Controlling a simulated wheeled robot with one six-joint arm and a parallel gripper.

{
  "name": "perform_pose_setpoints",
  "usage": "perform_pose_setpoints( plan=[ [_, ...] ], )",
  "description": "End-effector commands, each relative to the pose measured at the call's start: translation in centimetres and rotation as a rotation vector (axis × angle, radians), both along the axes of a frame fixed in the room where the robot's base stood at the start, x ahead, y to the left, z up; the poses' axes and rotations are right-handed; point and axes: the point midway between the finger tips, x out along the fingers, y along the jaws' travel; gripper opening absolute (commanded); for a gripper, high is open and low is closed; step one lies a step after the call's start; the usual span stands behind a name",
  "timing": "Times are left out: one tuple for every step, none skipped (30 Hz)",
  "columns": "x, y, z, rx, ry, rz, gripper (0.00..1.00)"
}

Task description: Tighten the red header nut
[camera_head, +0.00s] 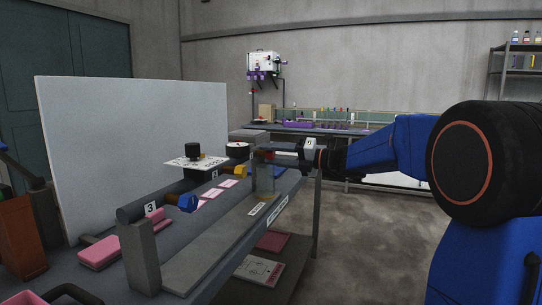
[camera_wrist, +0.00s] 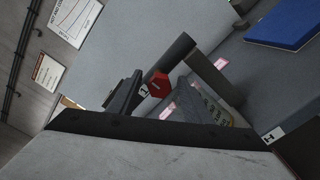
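The red header nut (camera_wrist: 160,84) is a hexagon on the end of a dark pipe with a white number tag (camera_wrist: 144,92) in the wrist view. In the head view a small red patch (camera_head: 265,154) shows just left of my gripper (camera_head: 306,150); whether it is the nut is unclear. A yellow nut (camera_head: 240,170) and a blue nut (camera_head: 187,203) sit on other pipe ends of the header. My gripper is at the right end of the bench, close to the header.
A grey bench (camera_head: 205,250) carries the header on upright supports, with pink blocks (camera_head: 98,252) and a white panel (camera_head: 130,150) behind. Floor (camera_head: 365,240) right of the bench is clear.

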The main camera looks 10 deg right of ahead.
Motion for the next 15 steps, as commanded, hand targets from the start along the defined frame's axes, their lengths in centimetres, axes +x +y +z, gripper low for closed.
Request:
perform_pose_setpoints(
  plan=[
    [0.0,0.0,0.0,0.000,0.000,0.000,0.45],
    [0.0,0.0,0.0,0.000,0.000,0.000,0.45],
    [-0.1,-0.2,0.0,0.000,-0.001,-0.001,0.45],
    [-0.2,-0.3,0.0,-0.001,-0.001,-0.001,0.45],
    [-0.3,-0.5,0.0,-0.001,-0.001,-0.001,0.45],
    [-0.5,-0.8,0.0,-0.001,-0.001,-0.001,0.45],
    [-0.7,-1.0,0.0,0.000,-0.001,-0.001,0.45],
    [-0.9,-1.3,0.0,0.000,-0.001,-0.001,0.45],
    [-1.1,-1.6,0.0,-0.001,-0.001,-0.001,0.45],
    [-1.3,-1.9,0.0,-0.002,0.000,-0.002,0.45],
    [-1.5,-2.1,0.0,-0.002,0.000,-0.002,0.45],
    [-1.7,-2.4,0.0,-0.001,-0.001,-0.001,0.45],
    [-1.9,-2.6,0.0,-0.001,-0.001,-0.001,0.45],
    [-2.0,-2.9,0.0,-0.001,-0.001,-0.001,0.45],
    [-2.2,-3.2,0.0,0.000,-0.001,-0.002,0.45]
  ],
)
